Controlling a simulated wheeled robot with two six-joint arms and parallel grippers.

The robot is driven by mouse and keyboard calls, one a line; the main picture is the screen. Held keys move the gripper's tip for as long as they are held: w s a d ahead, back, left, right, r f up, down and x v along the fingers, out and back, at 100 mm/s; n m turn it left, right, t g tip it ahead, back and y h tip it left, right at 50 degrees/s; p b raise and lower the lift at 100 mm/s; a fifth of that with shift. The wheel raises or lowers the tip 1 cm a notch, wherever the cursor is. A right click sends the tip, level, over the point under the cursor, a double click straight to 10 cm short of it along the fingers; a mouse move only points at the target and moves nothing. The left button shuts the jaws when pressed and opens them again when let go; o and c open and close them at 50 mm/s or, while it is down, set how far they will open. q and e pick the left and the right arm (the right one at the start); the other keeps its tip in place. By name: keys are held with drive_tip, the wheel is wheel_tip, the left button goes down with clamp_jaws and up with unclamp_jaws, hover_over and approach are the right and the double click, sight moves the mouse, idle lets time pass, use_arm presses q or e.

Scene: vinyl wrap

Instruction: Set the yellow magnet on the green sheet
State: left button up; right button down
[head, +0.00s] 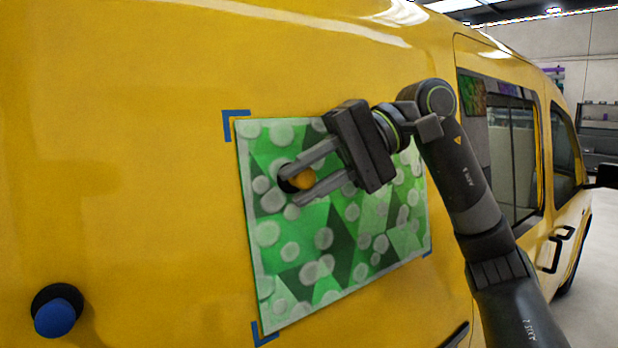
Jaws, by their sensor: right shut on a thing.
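The green sheet (287,253) lies flat against the side of a yellow van, patterned with green facets and pale round spots. The yellow magnet (304,179), with a dark base, is between the fingers of my right gripper (294,184) in front of the upper left part of the sheet. The right gripper is shut on the magnet. The magnet's base appears at or very near the sheet; I cannot tell whether it touches. My right arm hides the sheet's upper right part. My left gripper is not in view.
A blue magnet (55,317) with a dark base sits on the van panel (120,150) at lower left. Blue corner marks (230,124) frame the sheet. The van's side window (512,150) and door handles are at right.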

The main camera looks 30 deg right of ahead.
idle(0.3)
drive_tip(key=c, duration=1.1)
unclamp_jaws()
